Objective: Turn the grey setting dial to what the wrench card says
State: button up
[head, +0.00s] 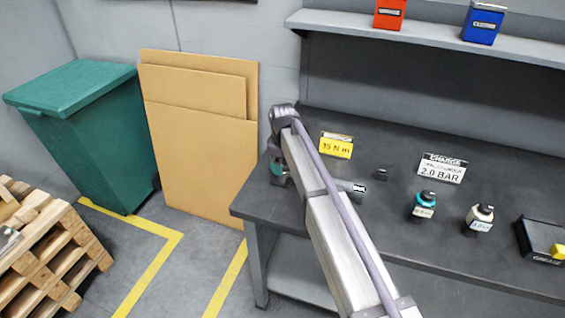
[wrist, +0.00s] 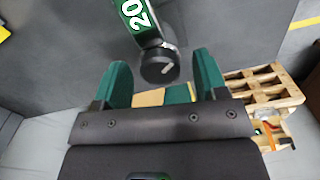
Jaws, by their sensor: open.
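The grey setting dial (wrist: 160,66) is a dark round knob with a pale pointer mark, seen in the wrist view. It sits at the end of a tool with a green display (wrist: 139,14) reading "20". My gripper (wrist: 161,72) is open, its two green fingers to the left and right of the dial, with a gap on each side; contact is not visible. In the head view my gripper (head: 278,169) is at the bench's left end, partly behind my arm, and the dial is hidden. A yellow card (head: 336,147) reads "15 N m"; its heading is too small to read.
A green bin (head: 85,135) and pallets (head: 45,245) stand left.

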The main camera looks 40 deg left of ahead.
notch_tip(320, 180, up, 11)
jog(key=p, duration=1)
jog(key=shift+p, duration=0.4)
jog(key=shift+f, duration=0.15)
notch_tip(320, 180, down, 11)
jog(key=n+b, duration=0.4)
jog(key=b, duration=0.7)
jog(key=shift+n, duration=0.3)
jog(key=shift+c, duration=0.2)
